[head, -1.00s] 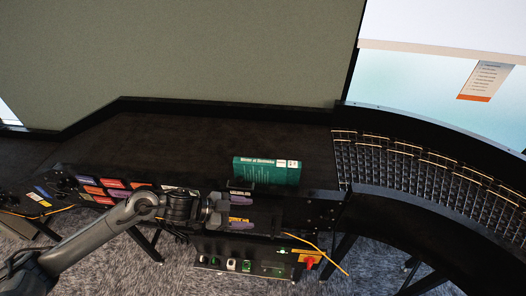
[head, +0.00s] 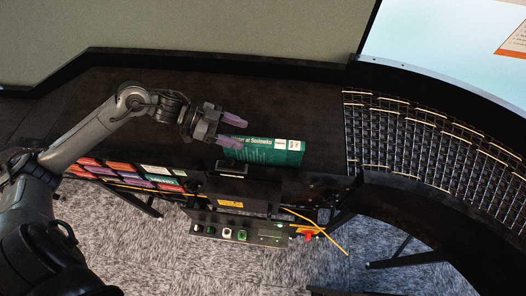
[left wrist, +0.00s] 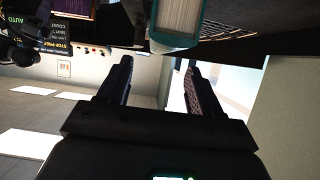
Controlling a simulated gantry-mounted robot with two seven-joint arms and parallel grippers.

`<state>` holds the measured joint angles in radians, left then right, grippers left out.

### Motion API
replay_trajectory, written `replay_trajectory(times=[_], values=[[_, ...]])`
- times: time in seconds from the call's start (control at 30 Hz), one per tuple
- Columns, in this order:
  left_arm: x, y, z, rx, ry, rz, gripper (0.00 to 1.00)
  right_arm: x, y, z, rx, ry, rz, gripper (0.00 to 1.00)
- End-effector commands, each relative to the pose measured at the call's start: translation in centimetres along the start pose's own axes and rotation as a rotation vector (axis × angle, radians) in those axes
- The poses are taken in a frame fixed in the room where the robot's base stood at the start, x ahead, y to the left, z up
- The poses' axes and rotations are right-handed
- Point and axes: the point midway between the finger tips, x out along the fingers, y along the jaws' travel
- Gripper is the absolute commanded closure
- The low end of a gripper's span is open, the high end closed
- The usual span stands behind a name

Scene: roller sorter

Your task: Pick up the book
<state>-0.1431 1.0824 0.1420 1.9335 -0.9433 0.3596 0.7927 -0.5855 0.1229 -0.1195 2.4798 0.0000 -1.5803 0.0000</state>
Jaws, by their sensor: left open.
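The green book (head: 264,150) lies on the dark conveyor bed near its front edge, left of the rollers. In the left wrist view, the book (left wrist: 178,40) shows its pale page edges and teal cover at the top, beyond the fingers. My left gripper (head: 234,130) is open, with purple fingers pointing right at the book's left end. In the head view its fingertips overlap the book's left end, and I cannot tell whether they touch it. In the left wrist view the gap between the fingers (left wrist: 158,80) is empty. My right gripper is in neither view.
A roller section (head: 420,135) curves away on the right. A control box (head: 240,228) with buttons and a yellow cable hangs below the front edge. Coloured labels (head: 120,176) line the front left. The dark bed (head: 80,105) behind my arm is clear.

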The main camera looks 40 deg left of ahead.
Motion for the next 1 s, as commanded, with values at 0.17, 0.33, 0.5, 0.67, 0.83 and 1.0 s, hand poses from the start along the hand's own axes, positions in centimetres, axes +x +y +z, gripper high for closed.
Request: replay_trajectory(times=[0.17,0.33,0.5,0.67,0.83,1.0], values=[[1.5,0.0,-0.1,0.002,0.002,-0.001,0.35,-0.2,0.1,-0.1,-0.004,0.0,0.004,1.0],[2.1,0.0,-0.1,0.002,0.0,-0.001,0.35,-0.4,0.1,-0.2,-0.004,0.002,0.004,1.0],[3.8,0.0,-0.3,0.001,0.003,-0.001,0.35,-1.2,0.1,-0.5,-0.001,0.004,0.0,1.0],[5.9,0.1,-0.2,0.001,0.004,-0.001,0.35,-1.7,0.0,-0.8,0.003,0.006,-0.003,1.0],[7.0,0.1,0.0,0.002,0.001,-0.001,0.35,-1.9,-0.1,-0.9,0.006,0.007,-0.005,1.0],[7.2,0.1,0.1,0.002,0.0,-0.001,0.35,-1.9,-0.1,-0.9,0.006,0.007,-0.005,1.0]])
